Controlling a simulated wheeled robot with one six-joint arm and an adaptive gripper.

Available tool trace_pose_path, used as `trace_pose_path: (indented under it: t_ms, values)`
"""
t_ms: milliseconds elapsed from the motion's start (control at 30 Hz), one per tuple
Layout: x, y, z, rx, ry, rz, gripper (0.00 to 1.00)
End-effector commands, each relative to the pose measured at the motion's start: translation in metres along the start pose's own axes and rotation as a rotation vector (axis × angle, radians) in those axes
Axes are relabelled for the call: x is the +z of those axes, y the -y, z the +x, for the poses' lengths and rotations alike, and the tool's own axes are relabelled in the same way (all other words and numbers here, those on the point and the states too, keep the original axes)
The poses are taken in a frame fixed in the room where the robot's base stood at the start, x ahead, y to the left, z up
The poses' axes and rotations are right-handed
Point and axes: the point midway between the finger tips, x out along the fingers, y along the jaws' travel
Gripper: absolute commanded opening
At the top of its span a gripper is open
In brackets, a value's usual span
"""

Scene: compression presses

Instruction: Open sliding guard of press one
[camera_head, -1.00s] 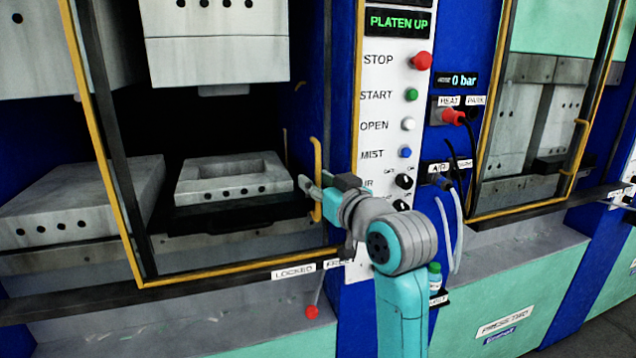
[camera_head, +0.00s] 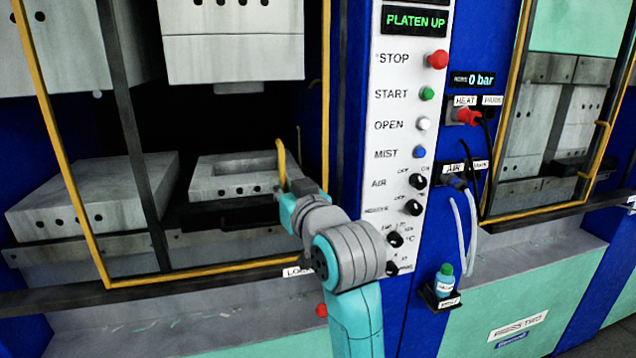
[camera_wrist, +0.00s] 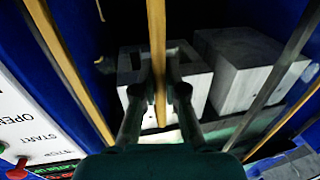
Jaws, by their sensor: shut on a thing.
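The sliding guard of press one is a yellow-edged frame (camera_head: 62,150) in front of the open press in the head view. Its lower yellow rail (camera_head: 200,272) runs along the track. Its upright yellow handle (camera_head: 281,158) is near its right side. My gripper (camera_head: 285,188) is at the handle's lower part. In the wrist view the handle (camera_wrist: 157,40) passes between the fingers of my gripper (camera_wrist: 160,92), which are shut on it. The lower end of the handle is hidden behind my gripper in the head view.
The control panel (camera_head: 400,150) stands right of the guard, its display reading PLATEN UP. A blue strip shows between guard and panel. A dark post (camera_head: 130,120) stands behind the guard. A small bottle (camera_head: 445,280) sits in a holder below the hoses. Press two is at the right.

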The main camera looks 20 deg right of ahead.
Motion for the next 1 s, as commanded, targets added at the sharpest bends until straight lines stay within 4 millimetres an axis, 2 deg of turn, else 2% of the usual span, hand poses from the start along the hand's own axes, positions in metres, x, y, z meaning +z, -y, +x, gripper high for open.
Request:
trace_pose_path:
  t_ms: [33,600,800,1000]
  values:
    - [0.0,0.022,0.004,-0.011,0.0,0.0,0.0]
    - [0.0,0.218,0.042,-0.008,0.002,-0.001,0.0]
    - [0.0,0.273,0.053,-0.006,0.002,-0.001,0.0]
    - [0.0,0.308,0.061,-0.004,0.002,-0.001,0.0]
